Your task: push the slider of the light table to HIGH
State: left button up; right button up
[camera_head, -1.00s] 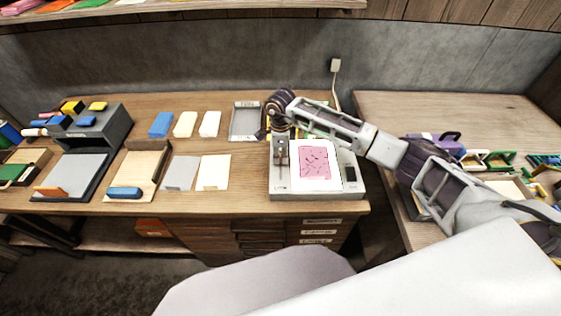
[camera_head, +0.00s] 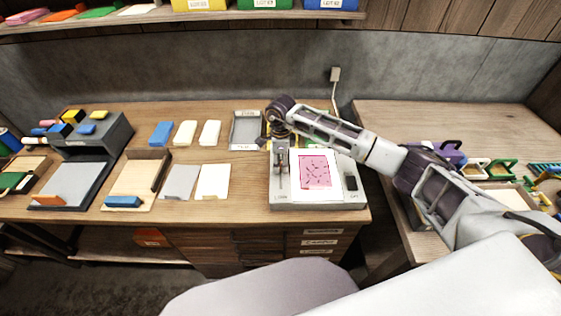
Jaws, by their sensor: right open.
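The light table (camera_head: 345,202) is a grey box near the right end of the wooden desk, with a white lit panel and a pink speckled sheet (camera_head: 315,170) on it. Its slider (camera_head: 282,181) is in a narrow vertical track on the left side, above a small label too small to read surely. My right arm crosses from the right over the back of the light table. My right gripper (camera_head: 280,142) points down at the upper end of the track and is open. Its fingertips are small here; I cannot tell whether they touch the slider. My left gripper is not in view.
A grey tray (camera_head: 234,144) lies left of my right gripper. Blue and cream blocks (camera_head: 185,133) and pale cards (camera_head: 212,181) lie further left. A black switch (camera_head: 351,183) is at the light table's right. A cable runs up the wall behind.

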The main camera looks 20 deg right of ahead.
notch_tip(320, 180, up, 12)
dwell(0.8)
dwell(0.4)
